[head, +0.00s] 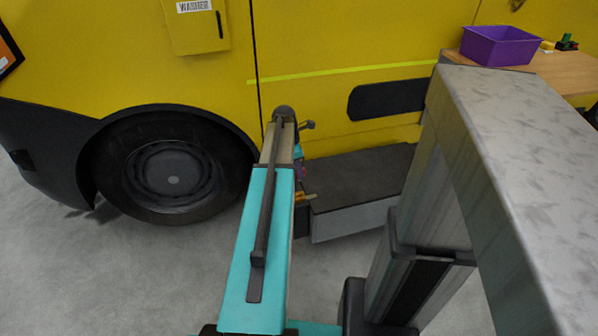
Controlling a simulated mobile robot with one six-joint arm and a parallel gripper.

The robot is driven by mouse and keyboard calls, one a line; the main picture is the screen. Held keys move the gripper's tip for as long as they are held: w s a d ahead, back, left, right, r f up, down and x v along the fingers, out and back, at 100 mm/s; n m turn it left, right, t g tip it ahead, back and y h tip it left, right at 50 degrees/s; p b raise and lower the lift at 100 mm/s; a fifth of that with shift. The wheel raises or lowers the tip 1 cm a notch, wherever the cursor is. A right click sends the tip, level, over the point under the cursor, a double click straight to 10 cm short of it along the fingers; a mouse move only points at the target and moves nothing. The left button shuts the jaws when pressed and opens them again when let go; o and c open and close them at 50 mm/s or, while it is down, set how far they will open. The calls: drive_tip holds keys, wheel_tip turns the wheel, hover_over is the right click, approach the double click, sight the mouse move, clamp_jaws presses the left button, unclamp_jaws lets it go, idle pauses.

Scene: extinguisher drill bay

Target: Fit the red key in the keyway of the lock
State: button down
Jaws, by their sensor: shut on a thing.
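My arm reaches forward from the bottom of the head view towards the yellow vehicle, and its far end bends down out of sight behind my own teal link. Small purple and orange-brown parts show at the right edge of that link. They may belong to my wrist or gripper, but they are too small and covered to tell. The jaws cannot be made out. I cannot make out the red key or the lock with its keyway in this view.
A yellow vehicle (330,35) with a black wheel (172,168) stands ahead. A yellow box with a label (195,28) is on its side. A dark low step (360,177) lies right of my arm. A purple bin (500,46) stands on a wooden table (560,72) at upper right.

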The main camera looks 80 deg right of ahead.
drive_tip(key=shift+f+b, duration=2.45)
drive_tip(key=shift+f, duration=0.4)
drive_tip(key=shift+p, duration=1.55)
idle(0.7)
drive_tip(key=shift+f, duration=1.6)
idle(1.3)
